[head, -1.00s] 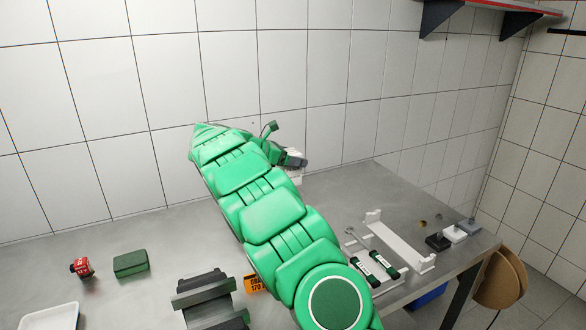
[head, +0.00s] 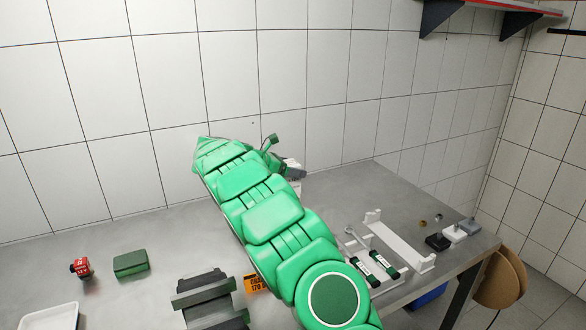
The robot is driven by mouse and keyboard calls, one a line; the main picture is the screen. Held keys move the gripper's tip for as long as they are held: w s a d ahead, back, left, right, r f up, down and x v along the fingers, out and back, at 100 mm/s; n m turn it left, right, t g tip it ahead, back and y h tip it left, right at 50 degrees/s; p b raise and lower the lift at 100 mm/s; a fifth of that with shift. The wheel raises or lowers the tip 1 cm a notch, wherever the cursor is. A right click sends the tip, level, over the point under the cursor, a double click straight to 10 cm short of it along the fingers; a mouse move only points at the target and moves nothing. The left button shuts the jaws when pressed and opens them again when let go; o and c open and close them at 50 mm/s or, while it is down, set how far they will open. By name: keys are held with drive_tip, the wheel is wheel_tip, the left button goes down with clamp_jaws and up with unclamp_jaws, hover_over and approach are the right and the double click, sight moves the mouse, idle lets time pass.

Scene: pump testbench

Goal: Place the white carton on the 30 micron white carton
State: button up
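My green arm reaches across the bench toward the back wall. My gripper (head: 291,171) is beyond its far end, small and partly hidden by the arm. A small white carton-like piece (head: 292,162) shows right at the gripper, just above the dark fingers. I cannot tell whether the fingers are closed on it. Any carton below the gripper is mostly hidden, and no 30 micron label can be read.
Dark, white and grey blocks (head: 454,234) sit by the right edge. A red item (head: 80,267), a green box (head: 130,264) and a white tray (head: 50,317) are at left.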

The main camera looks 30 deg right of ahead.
drive_tip(key=o, duration=0.5)
drive_tip(key=shift+c, duration=0.2)
drive_tip(key=v, duration=1.2)
